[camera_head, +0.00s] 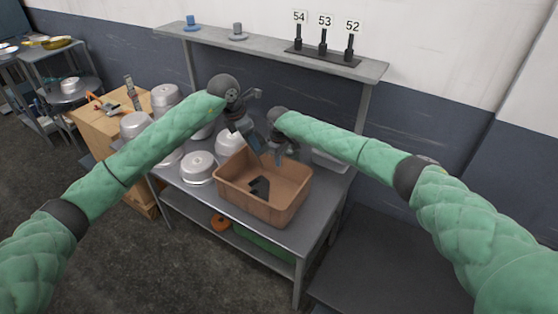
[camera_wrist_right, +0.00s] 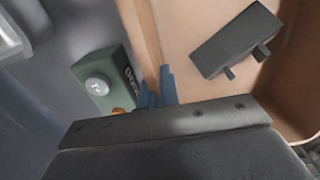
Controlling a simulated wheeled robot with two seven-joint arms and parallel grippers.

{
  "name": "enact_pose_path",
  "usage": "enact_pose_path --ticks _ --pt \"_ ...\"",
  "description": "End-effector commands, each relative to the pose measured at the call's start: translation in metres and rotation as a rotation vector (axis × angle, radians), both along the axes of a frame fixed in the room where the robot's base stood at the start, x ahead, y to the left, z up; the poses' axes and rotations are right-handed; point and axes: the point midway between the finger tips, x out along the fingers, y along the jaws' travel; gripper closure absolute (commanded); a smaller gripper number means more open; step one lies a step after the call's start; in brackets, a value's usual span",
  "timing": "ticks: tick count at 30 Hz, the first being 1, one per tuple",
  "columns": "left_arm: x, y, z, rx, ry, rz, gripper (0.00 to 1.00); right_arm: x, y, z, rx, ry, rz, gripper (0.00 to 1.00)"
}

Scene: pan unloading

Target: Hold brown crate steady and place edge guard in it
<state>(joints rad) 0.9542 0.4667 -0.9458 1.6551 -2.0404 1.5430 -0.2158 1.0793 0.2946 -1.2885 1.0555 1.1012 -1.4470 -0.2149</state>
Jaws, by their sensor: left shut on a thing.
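The brown crate (camera_head: 230,190) stands open on the grey table, with a dark bracket-like part (camera_head: 260,188) lying in it. That part also shows in the right wrist view (camera_wrist_right: 235,40). My left gripper (camera_head: 247,127) is above the crate's back side, shut on a flat grey-blue piece that seems to be the edge guard (camera_head: 254,141); its outline is partly lost against the gripper. My right gripper (camera_head: 278,152) is at the crate's back rim. In the right wrist view its blue fingers (camera_wrist_right: 157,90) are close together, one on each side of the crate wall (camera_wrist_right: 143,35).
Several metal pans (camera_head: 198,168) stand left of the crate on the table (camera_head: 225,212). A light tray (camera_head: 328,160) is at the right back. A green box with a round button (camera_wrist_right: 105,80) sits outside the crate. A shelf (camera_head: 280,50) with numbered stands runs above.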

Motion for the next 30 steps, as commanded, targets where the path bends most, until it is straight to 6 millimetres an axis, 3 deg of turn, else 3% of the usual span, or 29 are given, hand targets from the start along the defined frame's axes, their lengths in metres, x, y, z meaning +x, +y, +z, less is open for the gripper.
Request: enact_pose_path --ticks 8,30 --pt "0.000 0.000 -0.003 0.000 0.000 0.000 0.70 0.000 -0.001 0.000 0.000 0.000 -0.001 1.00" --pt "0.000 0.000 -0.045 0.000 0.000 0.000 0.70 0.000 -0.001 0.000 0.000 0.000 -0.001 1.00"
